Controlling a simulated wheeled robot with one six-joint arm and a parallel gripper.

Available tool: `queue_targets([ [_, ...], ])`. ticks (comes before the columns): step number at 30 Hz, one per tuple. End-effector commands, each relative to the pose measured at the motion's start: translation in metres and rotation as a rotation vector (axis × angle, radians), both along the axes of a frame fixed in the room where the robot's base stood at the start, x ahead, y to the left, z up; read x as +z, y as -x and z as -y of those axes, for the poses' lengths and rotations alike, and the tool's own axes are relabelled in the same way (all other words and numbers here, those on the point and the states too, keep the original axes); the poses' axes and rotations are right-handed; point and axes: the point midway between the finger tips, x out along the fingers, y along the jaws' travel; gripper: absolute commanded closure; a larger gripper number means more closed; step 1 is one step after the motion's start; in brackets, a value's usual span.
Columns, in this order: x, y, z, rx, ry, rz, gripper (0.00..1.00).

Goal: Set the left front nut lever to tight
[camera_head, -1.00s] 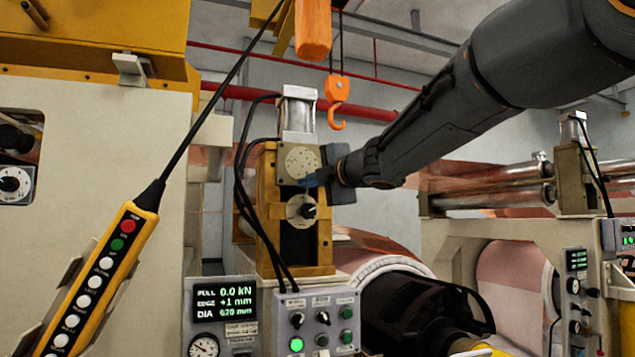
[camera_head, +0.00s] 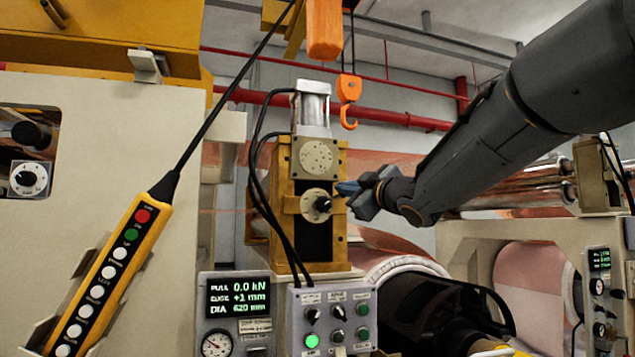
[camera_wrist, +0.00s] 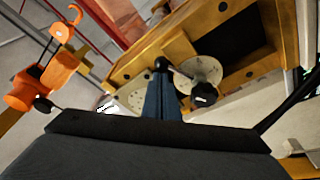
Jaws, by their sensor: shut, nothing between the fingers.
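A round pale dial plate (camera_head: 314,196) with a black knob (camera_head: 322,204) sits on the front of the yellow nut housing (camera_head: 336,240). In the wrist view the plate (camera_wrist: 204,72) and knob (camera_wrist: 204,94) are right of my fingers. A black ball (camera_wrist: 161,64) shows just beyond the fingertips, with a short pale rod running toward the plate; whether they are one lever is unclear. My gripper (camera_head: 347,188), with blue fingers, is shut and empty, just right of the dial. Its fingers (camera_wrist: 163,85) partly cover the ball area, and contact cannot be told.
A speckled round plate (camera_head: 317,155) and a metal cylinder (camera_head: 312,105) are above the dial. Black cables hang left of the housing. A switch box (camera_head: 333,318) stands below. An orange hook (camera_head: 349,115) hangs above, and a yellow pendant (camera_head: 112,270) is at left.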

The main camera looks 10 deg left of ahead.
Motion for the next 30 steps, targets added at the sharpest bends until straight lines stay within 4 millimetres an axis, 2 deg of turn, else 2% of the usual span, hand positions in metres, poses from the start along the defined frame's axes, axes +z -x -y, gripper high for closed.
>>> queue_targets([
  [1,-0.007,-0.002,0.002,-0.001,-0.039,-0.022,1.0],
  [12,-0.023,-0.004,0.008,0.001,-0.286,-0.138,1.0],
  [30,-0.031,-0.005,0.011,-0.001,-0.281,-0.135,1.0],
])
